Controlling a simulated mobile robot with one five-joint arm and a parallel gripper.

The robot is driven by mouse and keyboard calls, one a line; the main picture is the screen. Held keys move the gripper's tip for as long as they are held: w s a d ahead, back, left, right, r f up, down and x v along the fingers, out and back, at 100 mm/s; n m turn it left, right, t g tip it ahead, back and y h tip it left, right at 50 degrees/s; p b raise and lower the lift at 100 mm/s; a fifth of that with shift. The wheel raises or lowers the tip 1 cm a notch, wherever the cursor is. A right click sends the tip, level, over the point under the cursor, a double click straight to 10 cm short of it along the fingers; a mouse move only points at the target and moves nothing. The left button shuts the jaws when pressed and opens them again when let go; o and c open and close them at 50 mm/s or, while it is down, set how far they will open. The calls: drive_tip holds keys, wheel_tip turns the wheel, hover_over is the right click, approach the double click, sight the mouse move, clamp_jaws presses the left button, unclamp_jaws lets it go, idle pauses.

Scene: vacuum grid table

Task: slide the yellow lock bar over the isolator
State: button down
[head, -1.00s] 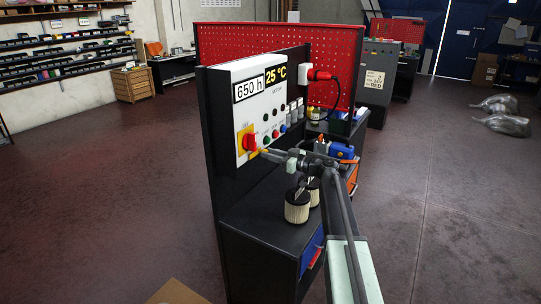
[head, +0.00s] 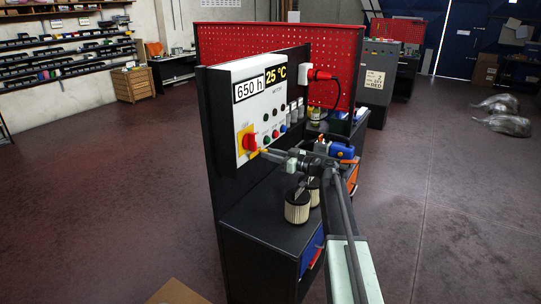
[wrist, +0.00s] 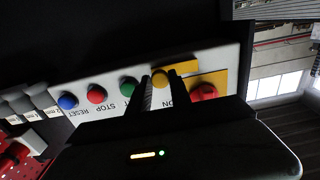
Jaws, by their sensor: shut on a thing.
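The isolator's red knob (head: 249,142) sits on a yellow plate (head: 243,132) at the lower left of the white control panel. In the wrist view, the red knob (wrist: 204,92) is right of my fingers, with the yellow plate (wrist: 212,82) behind it. My gripper (wrist: 160,83) is shut on the yellow lock bar (wrist: 160,76), whose rounded yellow end shows between the fingertips. In the head view, my gripper (head: 267,152) is just right of the red knob, close to the panel. The fingers hide much of the bar, so I cannot tell how far it reaches toward the knob.
Green, red and blue buttons (wrist: 96,94) are left of my fingers in the wrist view. Filter cartridges (head: 297,206) stand on the dark bench below my arm. A red plug (head: 320,75) is at the panel's right.

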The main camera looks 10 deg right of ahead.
drive_tip(key=s+a, duration=0.3)
drive_tip(key=shift+s+a, duration=0.1)
drive_tip(key=shift+s, duration=0.05)
drive_tip(key=c, duration=1.2)
unclamp_jaws()
drive_tip(key=shift+o, duration=0.2)
approach(253, 155)
drive_tip(key=v, duration=0.2)
drive_tip(key=shift+s+d+f, duration=0.1)
drive_tip(key=shift+s+d, duration=0.1)
drive_tip(key=shift+d, duration=0.15)
